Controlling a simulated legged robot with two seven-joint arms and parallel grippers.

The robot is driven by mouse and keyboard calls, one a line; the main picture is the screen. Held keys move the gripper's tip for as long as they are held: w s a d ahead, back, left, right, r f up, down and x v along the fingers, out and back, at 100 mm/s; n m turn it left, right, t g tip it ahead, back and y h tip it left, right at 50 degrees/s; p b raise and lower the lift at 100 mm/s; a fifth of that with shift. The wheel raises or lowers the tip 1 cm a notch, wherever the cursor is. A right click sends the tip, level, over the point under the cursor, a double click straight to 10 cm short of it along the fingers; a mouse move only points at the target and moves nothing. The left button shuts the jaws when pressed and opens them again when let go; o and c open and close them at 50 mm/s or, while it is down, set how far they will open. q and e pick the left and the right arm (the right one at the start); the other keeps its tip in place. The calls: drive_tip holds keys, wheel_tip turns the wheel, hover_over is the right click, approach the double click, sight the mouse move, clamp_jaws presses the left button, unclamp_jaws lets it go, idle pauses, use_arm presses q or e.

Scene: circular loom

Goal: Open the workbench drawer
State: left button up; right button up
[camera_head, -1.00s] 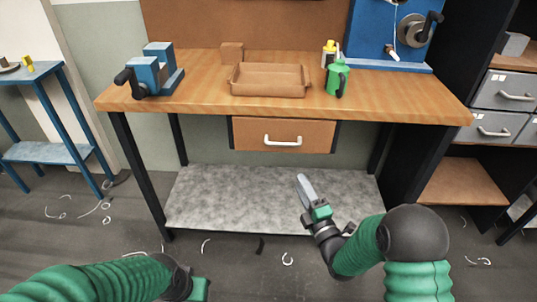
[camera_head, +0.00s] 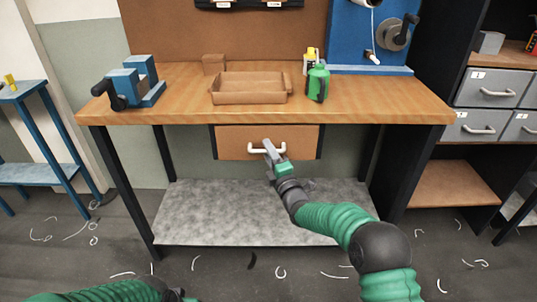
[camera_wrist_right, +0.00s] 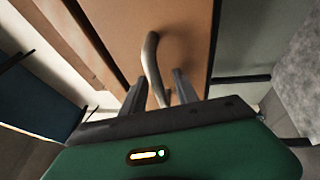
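The workbench drawer (camera_head: 232,143) has a brown front and hangs under the wooden top, apparently closed. Its pale bar handle (camera_head: 256,150) is at the middle of the front. My right gripper (camera_head: 268,150) is at the handle in the head view and hides its right part. In the right wrist view the handle (camera_wrist_right: 152,60) runs down between the two fingers of the right gripper (camera_wrist_right: 160,92), which are apart on either side of it. Contact cannot be told. My left arm shows at the bottom left of the head view; its gripper is mostly cut off, its fingers unseen.
The workbench top (camera_head: 390,105) carries a blue vise (camera_head: 132,83), a brown tray (camera_head: 250,98), a small block (camera_head: 214,64) and a green bottle (camera_head: 318,83). A grey lower shelf (camera_head: 220,215) lies below the drawer. Grey drawers (camera_head: 490,88) stand at the right.

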drive_tip(key=shift+a, duration=0.25)
drive_tip(key=shift+c, duration=1.1)
clamp_jaws()
drive_tip(key=shift+d, duration=0.1)
drive_tip(key=shift+d+f, duration=0.1)
drive_tip(key=shift+f, duration=0.1)
